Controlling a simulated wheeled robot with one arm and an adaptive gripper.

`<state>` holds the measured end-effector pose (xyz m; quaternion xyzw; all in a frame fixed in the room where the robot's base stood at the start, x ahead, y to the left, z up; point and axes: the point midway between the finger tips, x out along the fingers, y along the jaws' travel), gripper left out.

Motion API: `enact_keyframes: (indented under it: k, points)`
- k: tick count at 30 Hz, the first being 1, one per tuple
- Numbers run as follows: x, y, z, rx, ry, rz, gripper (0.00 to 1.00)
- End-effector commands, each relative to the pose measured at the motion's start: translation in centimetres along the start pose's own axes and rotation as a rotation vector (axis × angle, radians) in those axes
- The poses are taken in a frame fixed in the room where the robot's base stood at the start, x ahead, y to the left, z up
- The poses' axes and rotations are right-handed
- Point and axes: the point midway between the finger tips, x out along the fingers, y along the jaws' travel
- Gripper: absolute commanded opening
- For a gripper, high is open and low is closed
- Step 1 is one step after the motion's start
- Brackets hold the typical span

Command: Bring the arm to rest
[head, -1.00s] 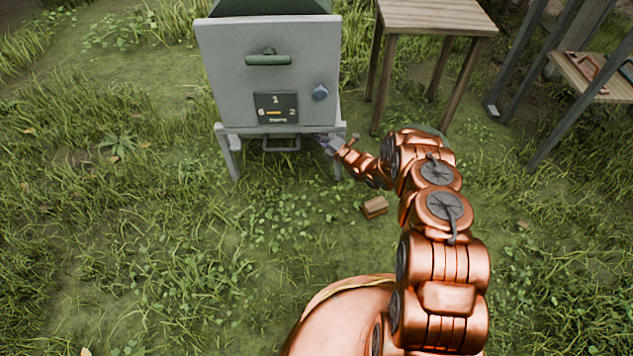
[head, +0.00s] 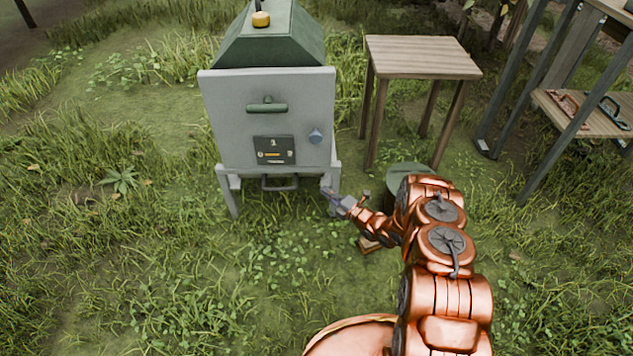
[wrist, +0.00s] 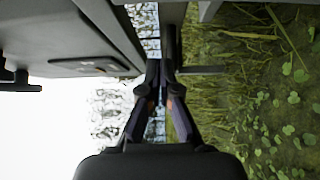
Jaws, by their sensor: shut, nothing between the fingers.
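My gripper (head: 327,191) is at the end of my copper-coloured arm, in front of the right front leg of a grey machine (head: 225,100). In the wrist view my gripper (wrist: 161,68) has its fingers together at the tips, with nothing between them. A gap between the gripper and the machine's leg is hard to judge.
A shelf with tools (head: 590,115) is at the far right. Grass at left is open.

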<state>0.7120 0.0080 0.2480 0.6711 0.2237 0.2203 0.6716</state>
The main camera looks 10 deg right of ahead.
Motion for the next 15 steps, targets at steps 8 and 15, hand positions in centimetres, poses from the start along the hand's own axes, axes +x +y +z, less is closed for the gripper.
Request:
enact_keyframes:
  k: [8, 15]
  points:
    - [-2.8, 0.0, -0.1, 0.002, 0.001, -0.001, 0.00]
    - [-3.1, 0.0, -0.2, 0.001, 0.003, 0.000, 0.00]
